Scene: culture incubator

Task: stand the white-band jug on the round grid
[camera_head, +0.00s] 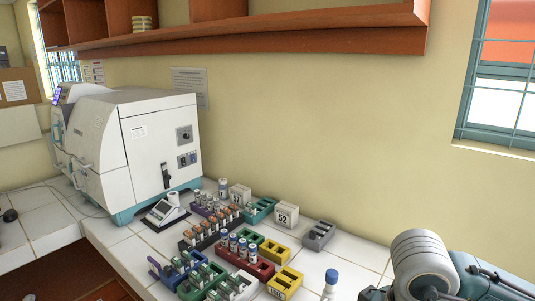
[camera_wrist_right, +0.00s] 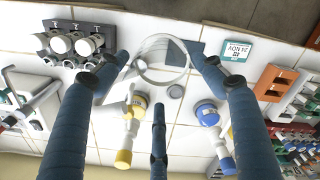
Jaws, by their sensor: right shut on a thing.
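In the right wrist view, my right gripper (camera_wrist_right: 162,72) has its dark blue fingers closed around a clear, round-rimmed vessel (camera_wrist_right: 150,74), which looks like the jug. I look down into it, and its rim shows as a pale ring between the fingertips. Whether that ring is the white band is unclear. A small grey disc (camera_wrist_right: 175,92) lies beside the vessel; I cannot tell whether it is part of the round grid. No round grid shows clearly in either view. My left gripper is out of view.
The head view shows an incubator (camera_head: 135,145), several tube racks and a blue-capped bottle (camera_head: 331,280).

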